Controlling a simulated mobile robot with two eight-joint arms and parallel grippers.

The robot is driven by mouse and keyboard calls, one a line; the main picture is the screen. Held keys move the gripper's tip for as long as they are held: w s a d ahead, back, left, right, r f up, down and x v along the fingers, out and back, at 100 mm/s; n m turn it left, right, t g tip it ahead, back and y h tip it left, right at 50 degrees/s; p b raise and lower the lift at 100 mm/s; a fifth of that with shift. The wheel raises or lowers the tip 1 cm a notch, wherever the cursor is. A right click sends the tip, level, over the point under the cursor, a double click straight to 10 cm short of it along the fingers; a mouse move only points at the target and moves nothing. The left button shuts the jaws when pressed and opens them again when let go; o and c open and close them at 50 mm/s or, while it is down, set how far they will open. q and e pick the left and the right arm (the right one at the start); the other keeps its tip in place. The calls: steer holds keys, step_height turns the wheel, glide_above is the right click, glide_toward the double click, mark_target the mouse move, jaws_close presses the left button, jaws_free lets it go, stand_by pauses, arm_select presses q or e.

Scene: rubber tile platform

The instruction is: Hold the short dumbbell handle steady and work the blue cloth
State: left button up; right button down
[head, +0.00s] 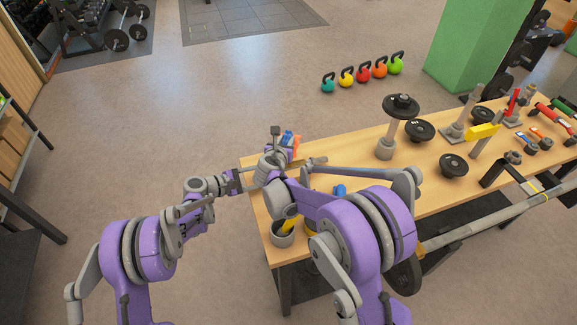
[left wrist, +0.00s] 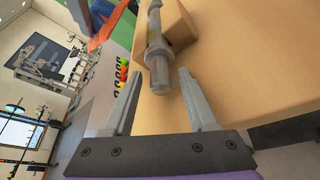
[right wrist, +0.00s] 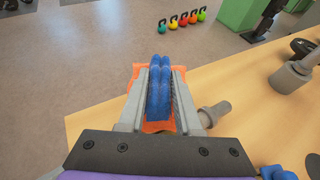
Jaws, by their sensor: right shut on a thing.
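The short grey dumbbell handle (left wrist: 160,62) lies at the near end of the wooden table, resting on or against a small wooden block (left wrist: 181,24). Its end also shows in the right wrist view (right wrist: 214,116). My left gripper (left wrist: 158,98) is open, its fingers apart with the handle's end between and just ahead of them, not gripped. The blue cloth (right wrist: 159,90) is bunched upright between the fingers of my right gripper (right wrist: 157,85), which is shut on it. An orange piece (right wrist: 138,73) shows behind and under the cloth. In the head view my arms partly hide the handle.
A grey cup (head: 283,236) stands at the table's near left corner. Blue dumbbells (right wrist: 277,173) lie to the right. Weight plates on a post (head: 400,107), loose plates and tools fill the table's right side. Kettlebells (head: 363,72) stand on the floor beyond.

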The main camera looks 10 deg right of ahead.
arm_select(q)
steer(key=shift+a, duration=0.15)
steer(key=v, duration=1.1)
steer(key=shift+a, duration=0.4)
